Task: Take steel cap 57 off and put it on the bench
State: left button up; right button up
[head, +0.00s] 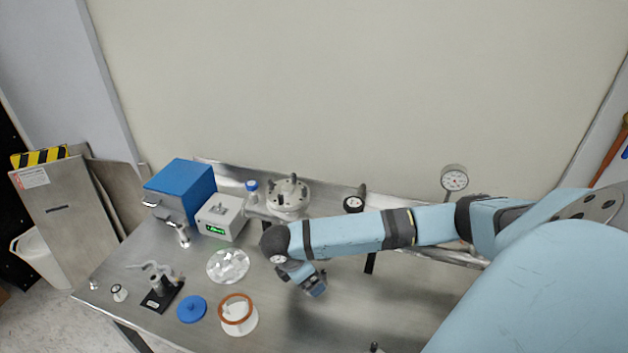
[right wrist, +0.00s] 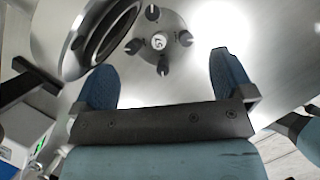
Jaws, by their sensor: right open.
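Steel cap 57 (right wrist: 158,41) shows in the right wrist view as a small round disc marked 57. Several dark clamp-like posts stand around it. In the head view, a pale steel vessel (head: 288,197) with several dark posts on top looks like the same place, but the number is too small to read there. My right gripper (right wrist: 163,62) is open and empty, with the cap beyond and between its blue fingertips, apart from it. In the head view my right gripper (head: 315,287) hangs over the bench, in front of the vessel.
A round flanged opening (right wrist: 105,35) lies beside the cap. On the bench (head: 340,325) stand a controller with green display (head: 217,220), a blue box (head: 180,188), a blue disc (head: 192,309), an orange-rimmed ring (head: 237,310) and a foil-covered plate (head: 228,265).

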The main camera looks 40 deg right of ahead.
jog(key=x, duration=0.4)
jog(key=shift+d+f, duration=0.15)
jog(key=shift+d, duration=0.1)
jog(key=shift+c, duration=0.4)
jog(key=c, duration=1.1)
jog(key=shift+o, duration=0.2)
